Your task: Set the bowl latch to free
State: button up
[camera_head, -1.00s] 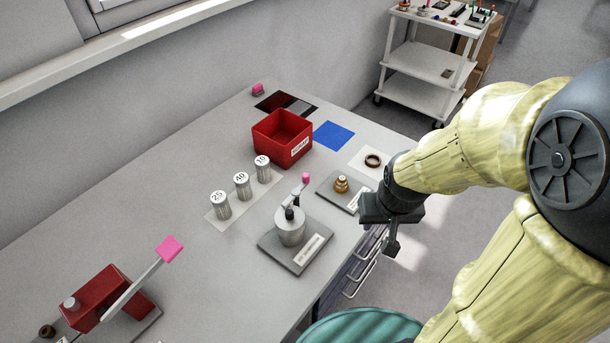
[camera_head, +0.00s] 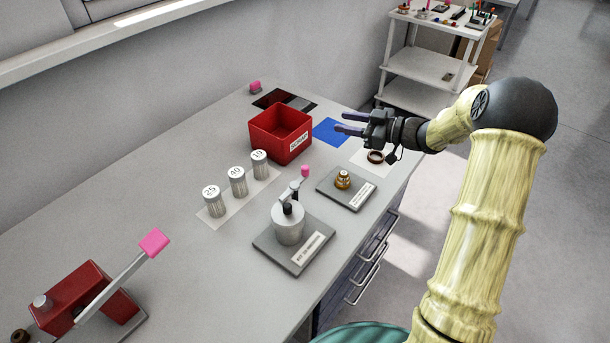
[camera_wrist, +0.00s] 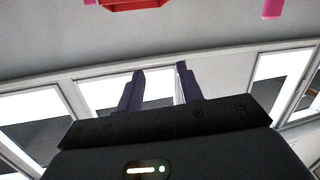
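I cannot read which part is named the bowl latch. A grey cylinder (camera_head: 289,229) stands on a dark plate with a label, with a small arm ending in a pink knob (camera_head: 305,171) on top. A red block device (camera_head: 75,295) at the lower left has a grey lever with a pink end (camera_head: 154,242), tilted up to the right. My gripper (camera_head: 340,123) is above the back right of the bench, near the blue square, apart from both. Its two fingers are spread and empty; the wrist view shows them apart too (camera_wrist: 158,75).
A red bin (camera_head: 281,133), several numbered cylinders (camera_head: 238,182) on a pale sheet, a brass knob part (camera_head: 343,179) on a plate, and a dark ring (camera_head: 376,157) on a white square stand on the bench. A blue square (camera_head: 330,131) lies flat.

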aim_at(305, 167)
jog(key=s+d+f+n+g+y+b, duration=0.2)
jog(key=s+d+f+n+g, duration=0.3)
jog(key=s+g, duration=0.3)
jog(key=shift+d+f+g+y, duration=0.55)
jog(key=shift+g+y, duration=0.05)
jog(key=shift+g, duration=0.2)
jog(key=shift+s, duration=0.1)
jog(key=a, duration=0.5)
jog(key=s+a+p, duration=0.1)
jog(key=a, duration=0.5)
jog(key=s+a+p, duration=0.1)
jog(key=a, duration=0.5)
jog(key=shift+a, duration=0.2)
jog(key=shift+d, duration=0.1)
jog(key=shift+s, duration=0.1)
grip_shut()
